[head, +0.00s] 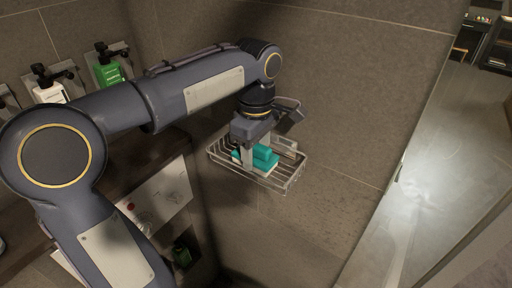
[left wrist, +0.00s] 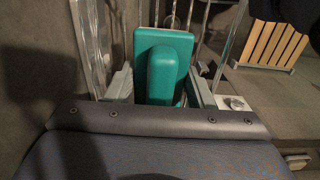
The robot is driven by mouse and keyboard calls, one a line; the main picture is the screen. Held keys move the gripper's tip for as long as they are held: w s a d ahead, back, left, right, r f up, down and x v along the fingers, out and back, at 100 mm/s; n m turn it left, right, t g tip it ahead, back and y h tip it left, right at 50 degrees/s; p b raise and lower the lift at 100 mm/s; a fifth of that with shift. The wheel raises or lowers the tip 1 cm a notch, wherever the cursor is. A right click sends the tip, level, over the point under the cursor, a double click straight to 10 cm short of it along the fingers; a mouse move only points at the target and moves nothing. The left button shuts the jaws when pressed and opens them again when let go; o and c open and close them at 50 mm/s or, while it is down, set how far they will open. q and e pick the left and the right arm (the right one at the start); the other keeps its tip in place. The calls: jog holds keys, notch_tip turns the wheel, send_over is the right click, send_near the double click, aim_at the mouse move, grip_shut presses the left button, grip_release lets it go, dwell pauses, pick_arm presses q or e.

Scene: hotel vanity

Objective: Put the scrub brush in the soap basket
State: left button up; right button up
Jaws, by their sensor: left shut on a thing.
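The teal scrub brush (head: 265,154) is inside the wire soap basket (head: 297,176) on the tiled wall, low between its sides. Paler bristles show under its teal top. My left gripper (head: 263,147) reaches down over the basket and is shut on the brush. In the left wrist view, the brush (left wrist: 160,70) sits between the two fingers of my left gripper (left wrist: 161,90), with the basket wires (left wrist: 97,45) around it. Whether the bristles touch the basket floor is hard to tell. My right gripper is out of view.
Green (head: 109,73) and white (head: 48,93) pump bottles hang in wall holders at the left. A dark counter with a white panel (head: 160,196) stands below my left arm. A glass partition edge is on the right. A slatted wooden item (left wrist: 270,43) shows in the left wrist view.

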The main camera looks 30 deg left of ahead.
pick_arm(q)
jog(key=shift+f, duration=0.2)
jog(key=o, duration=0.7)
jog(key=shift+c, duration=0.2)
jog(key=shift+r, duration=0.1)
jog(key=shift+r, duration=0.3)
notch_tip(320, 180, up, 12)
jog(key=shift+f+p, duration=0.15)
jog(key=shift+p, duration=0.6)
